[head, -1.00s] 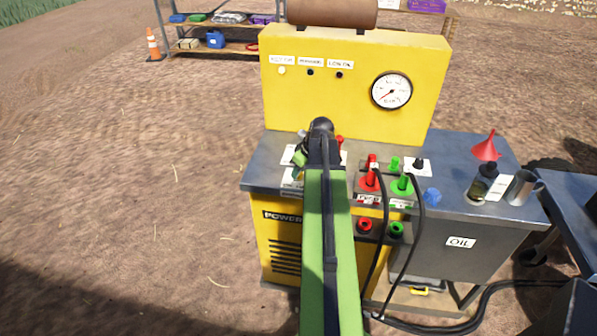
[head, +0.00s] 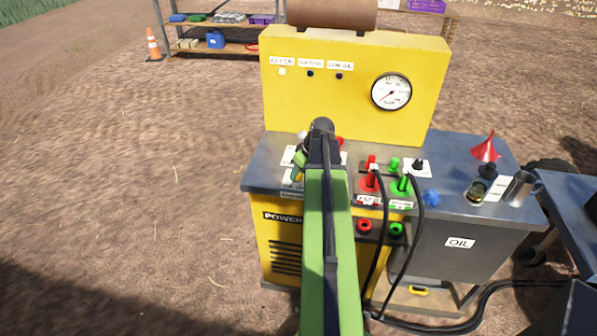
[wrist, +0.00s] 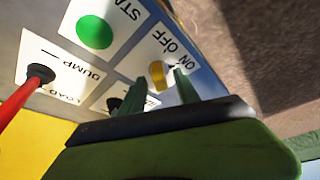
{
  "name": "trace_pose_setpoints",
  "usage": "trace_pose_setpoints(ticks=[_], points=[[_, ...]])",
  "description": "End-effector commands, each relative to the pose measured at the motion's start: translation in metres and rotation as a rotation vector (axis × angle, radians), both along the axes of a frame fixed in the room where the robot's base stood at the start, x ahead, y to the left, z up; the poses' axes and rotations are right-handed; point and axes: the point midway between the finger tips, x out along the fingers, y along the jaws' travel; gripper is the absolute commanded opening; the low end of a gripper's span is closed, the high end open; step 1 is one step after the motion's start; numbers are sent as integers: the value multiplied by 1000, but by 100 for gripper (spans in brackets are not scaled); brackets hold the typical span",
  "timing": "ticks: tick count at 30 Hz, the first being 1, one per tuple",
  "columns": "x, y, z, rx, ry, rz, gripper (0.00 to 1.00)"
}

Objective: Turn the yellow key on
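The yellow key (wrist: 157,75) shows in the wrist view on a white plate marked ON and OFF (wrist: 172,50). My gripper (wrist: 155,80) is open, with one green finger on each side of the key. A gap shows between the key and each finger, though I cannot tell how deep the fingers reach. I cannot tell which mark the key points to. In the head view my gripper (head: 298,165) is over the left part of the grey console top (head: 262,165), where my arm hides most of the key's area.
A green button (wrist: 94,32) and a red-handled DUMP/LOAD lever (wrist: 20,95) are close by in the wrist view. Red and green hose fittings (head: 370,180), a red funnel (head: 487,148) and a metal cup (head: 520,188) stand to the right. A yellow gauge panel (head: 350,110) rises behind.

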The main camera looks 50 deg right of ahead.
Motion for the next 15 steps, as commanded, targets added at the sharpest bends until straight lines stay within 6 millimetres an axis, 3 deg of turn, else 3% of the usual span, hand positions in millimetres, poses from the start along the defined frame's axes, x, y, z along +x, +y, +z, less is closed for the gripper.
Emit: trace_pose_setpoints(ticks=[15], points=[[-43,0,115,1,0,-2,38]])
